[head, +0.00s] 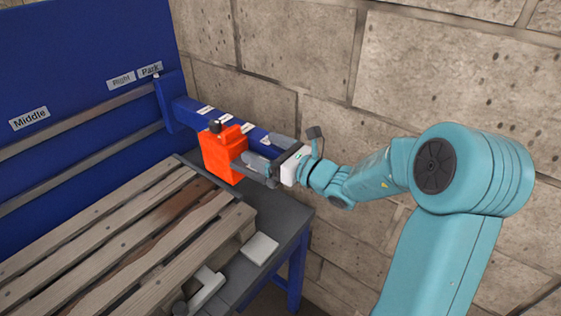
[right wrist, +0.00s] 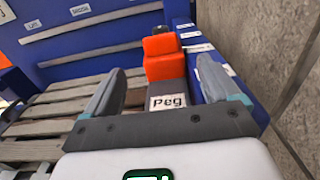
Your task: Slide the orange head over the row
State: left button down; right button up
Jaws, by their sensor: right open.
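The orange head (head: 222,154) is a block with a dark knob on top. It sits at the blue side beam (head: 190,110), beyond the right end of the pallet (head: 130,250). In the right wrist view the orange head (right wrist: 160,60) is straight ahead, with a grey peg (right wrist: 168,88) labelled "Peg" on its near side. My right gripper (head: 250,160) is open, its fingers pointing at the head. In the right wrist view its fingers (right wrist: 160,68) lie on either side of the peg, with gaps showing. My left gripper is not in view.
A blue back panel (head: 80,50) carries grey rails and labels "Middle", "Right" and "Park". The stone wall (head: 300,50) is close behind the beam. A white plate (head: 260,248) and a light grey fitting (head: 205,290) lie on the dark table edge by the pallet.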

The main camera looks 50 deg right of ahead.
jog(key=s, duration=0.4)
jog(key=shift+d+f, duration=0.15)
jog(key=shift+d, duration=0.05)
jog(key=shift+s, duration=0.35)
